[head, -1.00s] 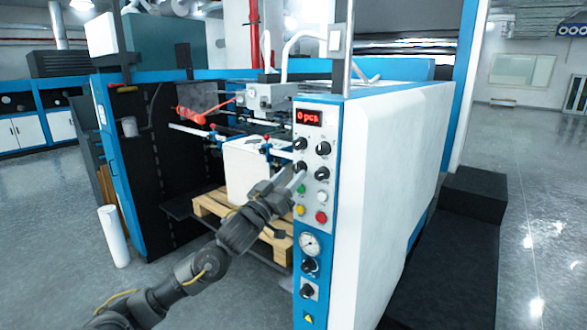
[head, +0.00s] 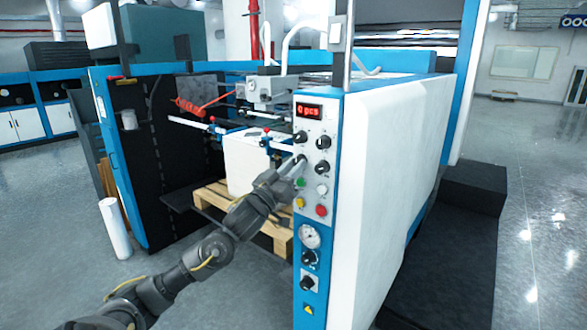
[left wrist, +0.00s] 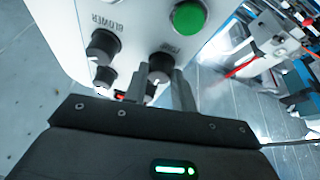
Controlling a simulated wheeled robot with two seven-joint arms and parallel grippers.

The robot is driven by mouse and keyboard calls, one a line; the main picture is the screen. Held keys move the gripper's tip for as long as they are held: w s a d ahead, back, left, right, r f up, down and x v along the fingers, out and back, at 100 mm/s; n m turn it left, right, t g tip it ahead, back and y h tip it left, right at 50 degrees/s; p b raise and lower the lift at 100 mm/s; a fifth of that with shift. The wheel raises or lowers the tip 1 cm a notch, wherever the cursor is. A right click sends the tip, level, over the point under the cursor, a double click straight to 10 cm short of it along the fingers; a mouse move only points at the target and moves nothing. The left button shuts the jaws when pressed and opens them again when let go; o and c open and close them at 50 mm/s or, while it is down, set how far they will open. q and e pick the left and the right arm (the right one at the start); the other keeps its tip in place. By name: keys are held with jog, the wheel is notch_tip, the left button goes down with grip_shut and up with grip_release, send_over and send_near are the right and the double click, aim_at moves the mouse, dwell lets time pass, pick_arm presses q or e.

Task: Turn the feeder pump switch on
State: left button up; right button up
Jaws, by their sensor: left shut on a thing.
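The feeder pump switch is a black rotary knob on the grey control panel, at the left of its lower knob row. In the left wrist view, the knob (left wrist: 160,66) sits beside a faint, upside-down label that seems to read PUMP, with a white mark on its face. My left gripper (head: 300,163) reaches the panel from the lower left and covers most of the knob in the head view. In the left wrist view, its two narrow fingers (left wrist: 167,85) are shut on the knob's sides. My right gripper is not in view.
The BLOWER knob (left wrist: 103,46) is close beside the held knob. A green button (left wrist: 189,17) sits near it, with yellow and red (head: 321,210) buttons below in the head view. A red display (head: 308,110) reads 0 pcs. A pallet (head: 215,198) with a white stack stands behind my arm.

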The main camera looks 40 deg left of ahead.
pick_arm(q)
jog(key=shift+m+h, duration=0.4)
jog(key=m+h, duration=0.1)
jog(key=m, duration=0.1)
jog(key=m+h, duration=0.1)
jog(key=m, duration=0.2)
jog(key=m+g+h, duration=0.1)
jog(key=m, duration=0.2)
jog(key=shift+a+h, duration=0.25)
jog(key=shift+h, duration=0.15)
jog(key=m+g+h, duration=0.1)
jog(key=m, duration=0.2)
jog(key=m+h+b, duration=0.1)
jog(key=m, duration=0.2)
jog(key=shift+a+r+g, duration=0.1)
jog(key=shift+r+g, duration=0.1)
jog(key=shift+g, duration=0.2)
jog(key=shift+m, duration=0.6)
jog(key=o, duration=1)
